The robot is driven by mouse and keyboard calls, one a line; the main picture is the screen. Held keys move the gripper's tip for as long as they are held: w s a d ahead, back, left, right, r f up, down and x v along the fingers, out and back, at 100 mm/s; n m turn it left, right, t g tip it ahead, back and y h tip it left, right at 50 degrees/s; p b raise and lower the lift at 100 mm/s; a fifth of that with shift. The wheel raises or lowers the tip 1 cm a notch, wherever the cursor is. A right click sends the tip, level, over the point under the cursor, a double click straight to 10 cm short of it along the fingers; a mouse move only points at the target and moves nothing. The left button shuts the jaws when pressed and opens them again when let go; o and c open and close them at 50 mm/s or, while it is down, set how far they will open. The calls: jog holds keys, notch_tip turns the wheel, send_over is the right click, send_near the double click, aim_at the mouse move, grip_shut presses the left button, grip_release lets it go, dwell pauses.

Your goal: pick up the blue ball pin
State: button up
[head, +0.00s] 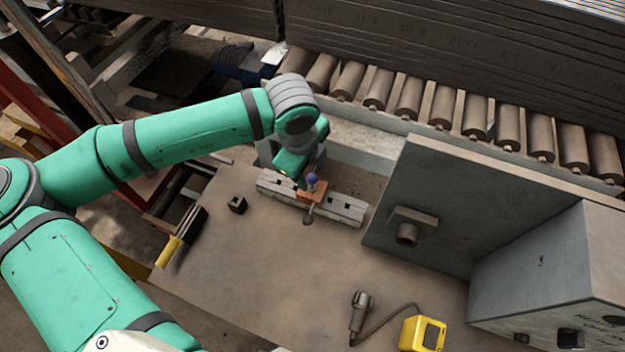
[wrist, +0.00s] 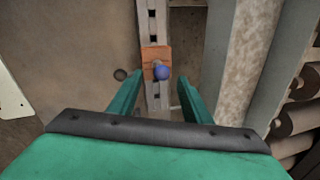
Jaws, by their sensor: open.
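The blue ball pin (head: 312,179) shows as a small blue ball standing above an orange-brown block (head: 313,197) on a pale slotted bar. In the wrist view the blue ball (wrist: 163,73) lies over the lower right part of the orange block (wrist: 150,54). My gripper (wrist: 159,82) is open and empty, its two teal fingers reaching toward the ball from either side at the picture's lower middle. In the head view my gripper (head: 301,172) is close to the ball, just to its upper left. Whether the fingers are level with the ball cannot be told.
The slotted bar (head: 345,208) lies along the bench's back edge. A black square block (head: 237,205) and a yellow-handled brush (head: 176,243) are to the left. A large metal box (head: 470,195) stands right. A cabled tool (head: 360,312) and yellow box (head: 422,335) lie in front. The middle bench is clear.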

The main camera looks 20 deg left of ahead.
aim_at(311, 175)
jog(key=shift+w+f, duration=0.25)
jog(key=shift+f, duration=0.65)
jog(key=shift+w+f, duration=0.2)
jog(key=shift+f, duration=0.65)
jog(key=shift+w+f, duration=0.25)
jog(key=shift+f, duration=0.65)
grip_shut()
